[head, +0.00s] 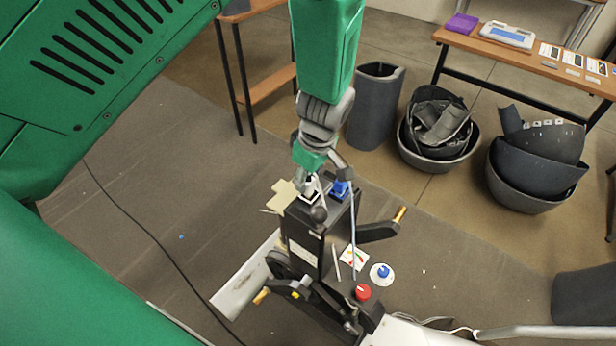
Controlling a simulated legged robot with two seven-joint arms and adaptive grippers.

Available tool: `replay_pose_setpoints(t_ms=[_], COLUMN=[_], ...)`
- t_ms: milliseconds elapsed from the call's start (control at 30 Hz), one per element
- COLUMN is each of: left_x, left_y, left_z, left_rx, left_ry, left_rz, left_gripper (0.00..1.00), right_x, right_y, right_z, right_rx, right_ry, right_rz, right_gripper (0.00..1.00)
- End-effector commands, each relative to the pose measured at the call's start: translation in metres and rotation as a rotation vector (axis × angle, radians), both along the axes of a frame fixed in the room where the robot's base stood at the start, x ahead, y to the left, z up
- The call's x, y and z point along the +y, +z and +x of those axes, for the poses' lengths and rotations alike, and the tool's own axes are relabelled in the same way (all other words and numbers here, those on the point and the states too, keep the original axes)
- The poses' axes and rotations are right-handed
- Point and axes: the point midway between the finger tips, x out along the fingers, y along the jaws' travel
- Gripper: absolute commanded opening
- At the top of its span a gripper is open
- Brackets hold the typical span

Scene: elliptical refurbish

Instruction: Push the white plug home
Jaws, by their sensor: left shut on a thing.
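The black box-shaped unit (312,245) stands upright in the middle of the head view. The white plug (310,187) is at its top, partly hidden by my fingers; how deep it sits cannot be seen. A blue plug (340,189) stands beside it to the right, also on top of the unit. My left gripper (318,190) comes down from above and is shut on the white plug, one finger to its left and the other passing near the blue plug. My right gripper does not show.
The unit carries a red knob (363,292), a blue dial (382,272) and side pedal cranks (380,231). A thin black cable (150,233) lies on the floor at left. Floor at left is mostly clear.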

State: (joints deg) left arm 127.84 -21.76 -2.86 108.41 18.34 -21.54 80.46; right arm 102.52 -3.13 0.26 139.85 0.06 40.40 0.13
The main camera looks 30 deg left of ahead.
Motion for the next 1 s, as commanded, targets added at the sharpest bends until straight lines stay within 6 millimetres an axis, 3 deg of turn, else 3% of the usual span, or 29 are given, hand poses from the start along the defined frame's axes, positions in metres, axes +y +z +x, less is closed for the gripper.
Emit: replay_pose_setpoints(t_ms=[1000], left_x=[-0.001], left_y=[-0.014], left_z=[-0.002], left_rx=[0.002], left_ry=[-0.018], left_rz=[0.021], left_gripper=[0.0], right_x=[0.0], right_y=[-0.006], right_z=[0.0], right_rx=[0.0], right_ry=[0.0], right_rz=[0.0], right_gripper=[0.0])
